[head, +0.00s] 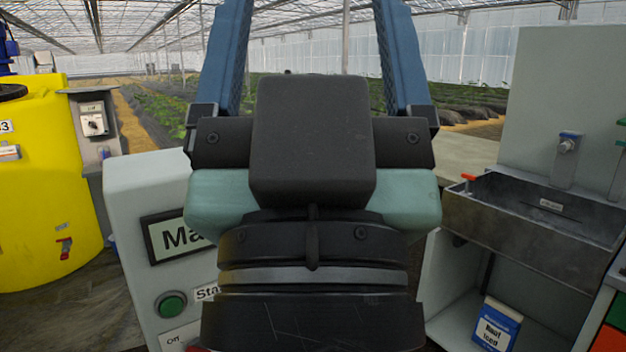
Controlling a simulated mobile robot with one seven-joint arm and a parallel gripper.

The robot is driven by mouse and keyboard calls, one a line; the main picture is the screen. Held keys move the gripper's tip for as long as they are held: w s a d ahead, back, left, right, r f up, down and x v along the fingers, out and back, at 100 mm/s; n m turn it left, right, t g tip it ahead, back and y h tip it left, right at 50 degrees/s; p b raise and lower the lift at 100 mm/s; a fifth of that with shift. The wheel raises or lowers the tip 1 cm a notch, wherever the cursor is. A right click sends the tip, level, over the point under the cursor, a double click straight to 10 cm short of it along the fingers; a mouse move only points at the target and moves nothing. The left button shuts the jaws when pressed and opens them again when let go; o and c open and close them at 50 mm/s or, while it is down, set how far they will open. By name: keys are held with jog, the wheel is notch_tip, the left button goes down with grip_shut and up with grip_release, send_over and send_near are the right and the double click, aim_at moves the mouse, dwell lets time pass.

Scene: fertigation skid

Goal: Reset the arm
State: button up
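My gripper (313,40) fills the middle of the head view, seen from behind, with its dark wrist and teal-sided body below. Its two blue fingers point up and stand wide apart, with nothing visible between them. The fingertips are cut off by the top edge. My gripper hides part of a pale control cabinet (140,215) behind it, including most of its display (178,238).
Left stands a yellow tank (45,190) and a small switch box (93,122). The cabinet has a green button (172,305). Right is a dark metal sink (545,218) with a blue-and-white container (497,325) below. Plant rows (465,95) lie behind.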

notch_tip(320, 180, up, 18)
jog(key=p, duration=1.6)
jog(key=shift+f, duration=0.1)
